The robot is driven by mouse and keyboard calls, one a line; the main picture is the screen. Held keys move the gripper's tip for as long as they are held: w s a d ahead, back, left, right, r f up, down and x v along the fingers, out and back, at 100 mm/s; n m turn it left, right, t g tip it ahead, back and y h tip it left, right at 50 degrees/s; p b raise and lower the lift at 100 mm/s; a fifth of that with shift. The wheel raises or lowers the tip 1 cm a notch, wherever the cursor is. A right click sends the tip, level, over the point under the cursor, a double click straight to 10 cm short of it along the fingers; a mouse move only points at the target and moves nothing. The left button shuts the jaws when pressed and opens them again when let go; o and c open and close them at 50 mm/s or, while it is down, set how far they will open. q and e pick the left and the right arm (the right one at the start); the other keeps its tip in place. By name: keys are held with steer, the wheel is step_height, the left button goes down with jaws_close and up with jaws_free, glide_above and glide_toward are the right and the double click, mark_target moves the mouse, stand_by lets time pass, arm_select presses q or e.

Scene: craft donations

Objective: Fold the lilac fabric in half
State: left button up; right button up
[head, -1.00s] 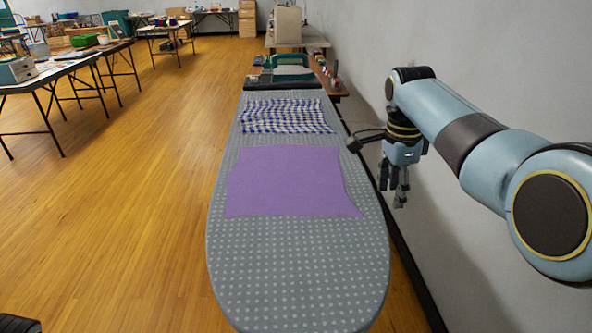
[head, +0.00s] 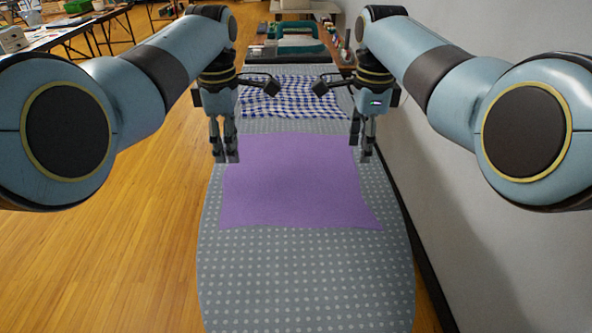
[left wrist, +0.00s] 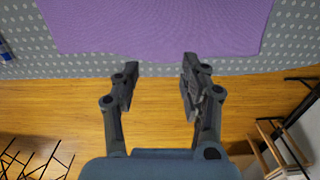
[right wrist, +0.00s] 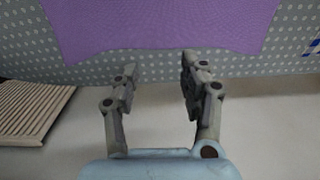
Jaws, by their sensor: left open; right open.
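The lilac fabric (head: 295,185) lies flat and spread out on a grey dotted ironing board (head: 305,285). Its lower right corner reaches outward. In the left wrist view the lilac fabric (left wrist: 155,28) lies beyond the open fingers (left wrist: 158,75). In the right wrist view the fabric (right wrist: 160,25) also lies beyond the open fingers (right wrist: 158,70). Neither gripper touches it visibly.
A blue-and-white checked cloth (head: 290,98) lies on the board beyond the fabric. A green-rimmed box (head: 293,45) stands behind it. A wall (head: 500,260) runs close on the right. The near part of the board is bare.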

mark_target(234, 174)
arm_select(q)
steer(key=shift+f, duration=2.55)
arm_select(e)
steer(key=shift+f, duration=2.55)
arm_select(q)
steer(key=shift+f, duration=0.2)
arm_select(e)
steer(key=shift+f, duration=0.2)
arm_select(q)
steer(key=shift+s+r, duration=0.1)
steer(key=shift+c, duration=1.1)
arm_select(e)
steer(key=shift+s+r, duration=0.1)
steer(key=shift+c, duration=1.1)
arm_select(q)
steer(key=c, duration=0.7)
arm_select(e)
steer(key=shift+d, duration=0.1)
steer(key=c, duration=0.7)
arm_select(q)
steer(key=shift+s, duration=0.1)
arm_select(e)
steer(key=shift+s, duration=0.1)
steer(key=shift+f, duration=0.2)
steer(key=shift+r, duration=0.15)
